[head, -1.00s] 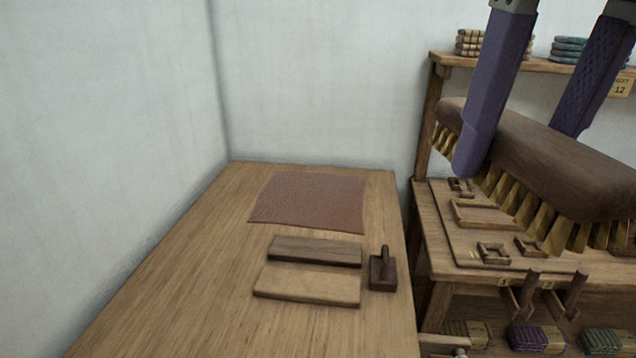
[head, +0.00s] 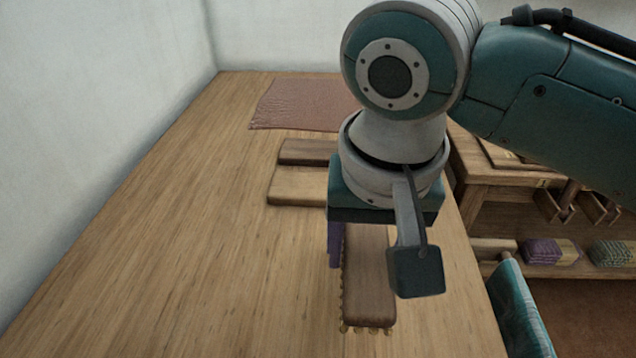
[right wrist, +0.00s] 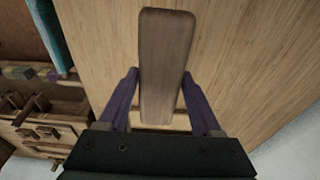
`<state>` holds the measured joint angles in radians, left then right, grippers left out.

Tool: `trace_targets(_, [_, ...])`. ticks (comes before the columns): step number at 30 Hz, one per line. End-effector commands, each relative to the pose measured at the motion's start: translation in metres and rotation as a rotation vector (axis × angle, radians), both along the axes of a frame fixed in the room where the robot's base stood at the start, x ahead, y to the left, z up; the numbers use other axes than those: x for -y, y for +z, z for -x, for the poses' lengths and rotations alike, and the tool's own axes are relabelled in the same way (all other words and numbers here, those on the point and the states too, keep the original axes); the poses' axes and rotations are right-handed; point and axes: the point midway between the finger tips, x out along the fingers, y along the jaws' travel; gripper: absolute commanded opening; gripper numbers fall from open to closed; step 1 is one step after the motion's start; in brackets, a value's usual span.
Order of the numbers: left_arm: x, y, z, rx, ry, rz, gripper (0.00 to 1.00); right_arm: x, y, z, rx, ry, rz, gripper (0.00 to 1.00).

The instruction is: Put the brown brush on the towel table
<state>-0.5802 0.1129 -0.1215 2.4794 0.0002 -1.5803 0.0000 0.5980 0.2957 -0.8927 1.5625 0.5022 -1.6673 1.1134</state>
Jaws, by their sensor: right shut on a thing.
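The brown brush (head: 368,290) is held bristles down over the near right part of the wooden table (head: 190,220). It is at or just above the tabletop; I cannot tell whether the bristles touch. My right gripper (head: 362,245) is shut on the brush, with a purple finger on its left side. In the right wrist view, both fingers clasp the sides of the brush (right wrist: 165,60). My right wrist hides the far end of the brush in the head view. My left gripper is not in view.
A reddish-brown mat (head: 290,105) lies at the table's far end. A dark board (head: 305,152) and a lighter board (head: 300,187) lie nearer. A teal cloth (head: 518,310) hangs by the right edge. Shelving with folded cloths (head: 550,252) stands right. The table's left side is clear.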

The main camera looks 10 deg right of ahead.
Motion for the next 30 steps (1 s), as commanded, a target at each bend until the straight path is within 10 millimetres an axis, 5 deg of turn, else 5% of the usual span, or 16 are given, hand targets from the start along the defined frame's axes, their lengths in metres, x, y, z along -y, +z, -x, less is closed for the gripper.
trace_targets(3, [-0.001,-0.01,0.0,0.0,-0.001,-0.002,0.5,0.0,-0.026,0.0,-0.002,0.0,0.002,0.05])
trace_targets(15, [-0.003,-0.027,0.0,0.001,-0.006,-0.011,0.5,0.0,-0.074,0.0,-0.001,0.001,0.001,0.05])
trace_targets(29, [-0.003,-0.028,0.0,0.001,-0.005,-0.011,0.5,0.0,-0.081,0.0,0.0,0.001,-0.001,0.05])
trace_targets(30, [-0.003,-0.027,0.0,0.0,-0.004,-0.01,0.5,0.0,-0.081,0.0,0.0,0.001,-0.001,0.7])
